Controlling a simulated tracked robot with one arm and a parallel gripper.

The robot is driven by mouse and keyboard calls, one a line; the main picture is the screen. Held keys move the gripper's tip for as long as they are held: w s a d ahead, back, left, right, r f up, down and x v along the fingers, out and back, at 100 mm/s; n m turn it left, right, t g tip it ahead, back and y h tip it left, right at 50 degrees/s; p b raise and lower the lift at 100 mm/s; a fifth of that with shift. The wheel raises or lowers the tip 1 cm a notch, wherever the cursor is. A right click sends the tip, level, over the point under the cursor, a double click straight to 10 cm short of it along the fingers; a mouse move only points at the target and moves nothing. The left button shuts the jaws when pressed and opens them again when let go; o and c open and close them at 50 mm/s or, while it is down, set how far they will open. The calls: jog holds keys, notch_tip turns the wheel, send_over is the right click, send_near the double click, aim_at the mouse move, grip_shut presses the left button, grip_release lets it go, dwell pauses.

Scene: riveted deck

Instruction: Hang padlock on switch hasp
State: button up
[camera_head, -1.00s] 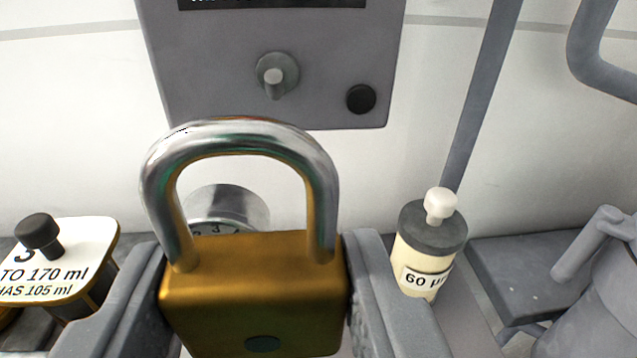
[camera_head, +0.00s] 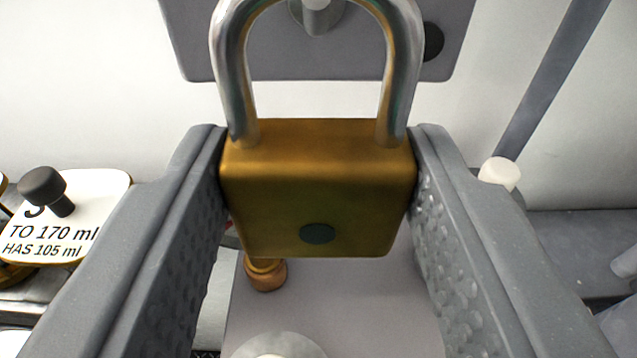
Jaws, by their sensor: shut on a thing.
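My gripper (camera_head: 318,140) is shut on a brass padlock (camera_head: 318,185), one ribbed grey finger on each side of its body. The padlock is upright, with its steel shackle (camera_head: 233,75) upward; the shackle's top is cut off by the frame edge. Both shackle legs meet the body. Behind the shackle is a grey wall panel (camera_head: 190,40) with a round grey knob (camera_head: 318,15), partly cut off at the top. I cannot make out a hasp on it. The shackle overlaps the panel in view; I see no contact.
A labelled white plate (camera_head: 105,195) with a black knob (camera_head: 45,188) is at left. A white-capped bottle (camera_head: 499,173) is mostly hidden behind the right finger. A copper fitting (camera_head: 265,275) and a grey surface (camera_head: 350,310) lie below the padlock. A grey strut (camera_head: 550,80) rises at right.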

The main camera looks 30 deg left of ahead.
jog(key=shift+p+x, duration=0.6)
jog(key=shift+x, duration=1.75)
jog(key=shift+w+a+f+b, duration=0.35)
jog(key=shift+w+f+b, duration=0.15)
jog(key=shift+w, duration=0.1)
jog(key=o, duration=1.1)
jog(key=b+v, duration=0.2)
jog(key=v, duration=1.1)
jog(key=shift+s+d, duration=0.2)
jog(key=shift+s, duration=0.1)
